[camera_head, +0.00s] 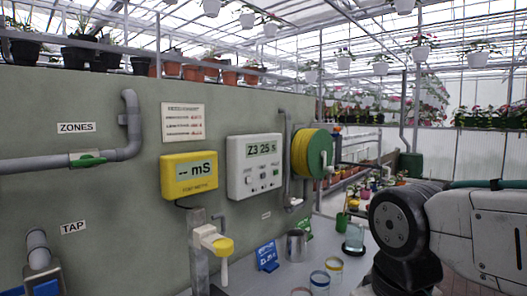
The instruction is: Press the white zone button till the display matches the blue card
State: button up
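The white control box (240,170) hangs on the grey-green wall in the middle of the view. Its display (262,148) appears to read "Z3 25 s". Several small buttons (263,177) sit below the display; which one is the zone button is too small to tell. The blue card (266,256) stands tilted on the bench below the box. It carries white writing that is too small to read surely. My arm fills the right side, well apart from the box. My gripper's fingers do not show.
A yellow meter (189,176) reading "mS" hangs left of the box. A yellow-and-green hose reel (312,152) sits to its right. A white-and-yellow fixture (213,240) juts out below the meter.

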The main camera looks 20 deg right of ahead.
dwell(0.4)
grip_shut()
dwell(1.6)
